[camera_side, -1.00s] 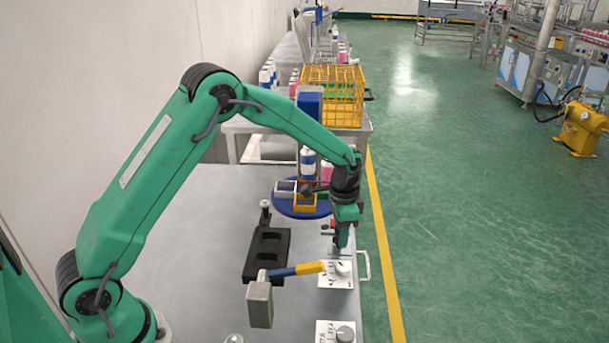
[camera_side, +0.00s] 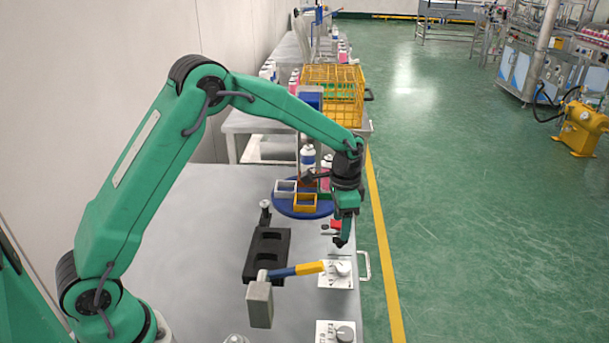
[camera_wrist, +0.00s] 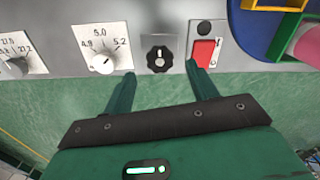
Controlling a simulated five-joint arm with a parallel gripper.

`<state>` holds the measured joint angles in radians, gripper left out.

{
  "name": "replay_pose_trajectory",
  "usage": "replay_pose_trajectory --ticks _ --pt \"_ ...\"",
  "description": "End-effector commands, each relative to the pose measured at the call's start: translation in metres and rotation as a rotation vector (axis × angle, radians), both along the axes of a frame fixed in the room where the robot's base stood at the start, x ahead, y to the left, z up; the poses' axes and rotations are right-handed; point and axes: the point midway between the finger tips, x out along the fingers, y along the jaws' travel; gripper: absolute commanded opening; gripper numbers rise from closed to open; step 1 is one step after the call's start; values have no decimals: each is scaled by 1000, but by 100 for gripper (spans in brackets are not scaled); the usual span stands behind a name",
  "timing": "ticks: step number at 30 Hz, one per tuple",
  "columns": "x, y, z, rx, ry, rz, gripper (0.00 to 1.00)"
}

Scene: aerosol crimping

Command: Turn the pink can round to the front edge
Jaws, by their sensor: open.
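The blue turntable (camera_side: 299,212) stands beyond my gripper at the far end of the bench. It carries an orange square holder (camera_side: 305,202) at its near side and a grey-white one (camera_side: 285,189) at its left. The pink can (camera_side: 326,171) is at the far right of the turntable, partly hidden by my arm. In the wrist view a pink can (camera_wrist: 308,45) shows at the right edge, by a green holder and the blue turntable (camera_wrist: 250,30). My gripper (camera_wrist: 162,88) is open and empty, its fingertips just short of the control panels; it also shows in the side view (camera_side: 341,240).
A black knob (camera_wrist: 160,55) and a red switch (camera_wrist: 204,52) lie just past my fingertips, with a white-knobbed dial (camera_wrist: 103,62) to their left. A hammer (camera_side: 290,272) and a black tray (camera_side: 268,250) lie nearby.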

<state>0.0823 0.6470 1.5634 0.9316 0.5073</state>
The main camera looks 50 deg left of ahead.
Motion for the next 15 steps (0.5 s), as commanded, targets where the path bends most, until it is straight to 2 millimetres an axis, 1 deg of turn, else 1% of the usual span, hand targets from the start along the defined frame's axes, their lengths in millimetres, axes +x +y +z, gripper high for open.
replay_pose_trajectory --ticks 1,6,10,15 --pt "1 0 8 -1 -4 0 58" --pt "1 0 29 0 -4 0 58" --pt "0 0 38 0 -1 0 58" --pt "0 0 43 0 -1 0 58"
